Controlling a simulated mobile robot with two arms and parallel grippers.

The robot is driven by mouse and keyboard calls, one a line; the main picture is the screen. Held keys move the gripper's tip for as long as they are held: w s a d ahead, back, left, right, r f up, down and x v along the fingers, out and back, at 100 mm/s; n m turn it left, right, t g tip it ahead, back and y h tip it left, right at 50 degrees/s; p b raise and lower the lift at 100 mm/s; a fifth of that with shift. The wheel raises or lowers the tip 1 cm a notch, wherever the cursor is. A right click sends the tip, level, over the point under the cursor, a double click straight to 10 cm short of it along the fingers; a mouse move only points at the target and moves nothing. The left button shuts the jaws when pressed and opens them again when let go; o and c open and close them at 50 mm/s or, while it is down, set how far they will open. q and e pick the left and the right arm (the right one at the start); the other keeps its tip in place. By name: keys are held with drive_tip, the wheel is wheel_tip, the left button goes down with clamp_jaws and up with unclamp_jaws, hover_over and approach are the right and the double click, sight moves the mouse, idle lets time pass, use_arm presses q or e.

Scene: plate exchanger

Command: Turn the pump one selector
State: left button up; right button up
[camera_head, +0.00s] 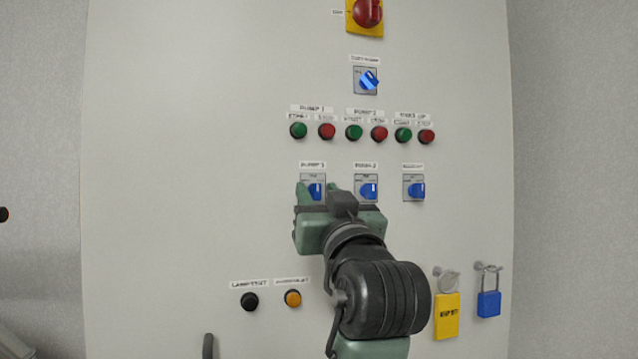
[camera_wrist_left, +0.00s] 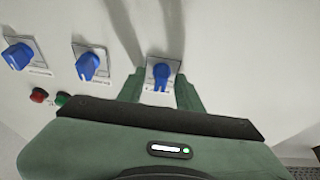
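The pump 1 selector (camera_head: 316,190) is a blue knob on a small grey plate, in the left of a row of three on the panel. In the left wrist view the same blue knob (camera_wrist_left: 162,75) shows between my fingertips, its handle nearly in line with the fingers. My left gripper (camera_head: 321,192) is open in front of it, with one finger on each side. In the left wrist view the gripper (camera_wrist_left: 161,90) shows a gap between each finger and the knob. My right gripper is not in view.
The pump 2 selector (camera_head: 367,190) and a third blue selector (camera_head: 414,188) are close on the right. Green and red buttons (camera_head: 327,131) run above. A yellow tag (camera_head: 447,316) and blue padlock (camera_head: 489,303) hang at lower right. The panel at left is bare.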

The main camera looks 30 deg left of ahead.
use_arm(q)
drive_tip(key=shift+s, duration=0.1)
clamp_jaws()
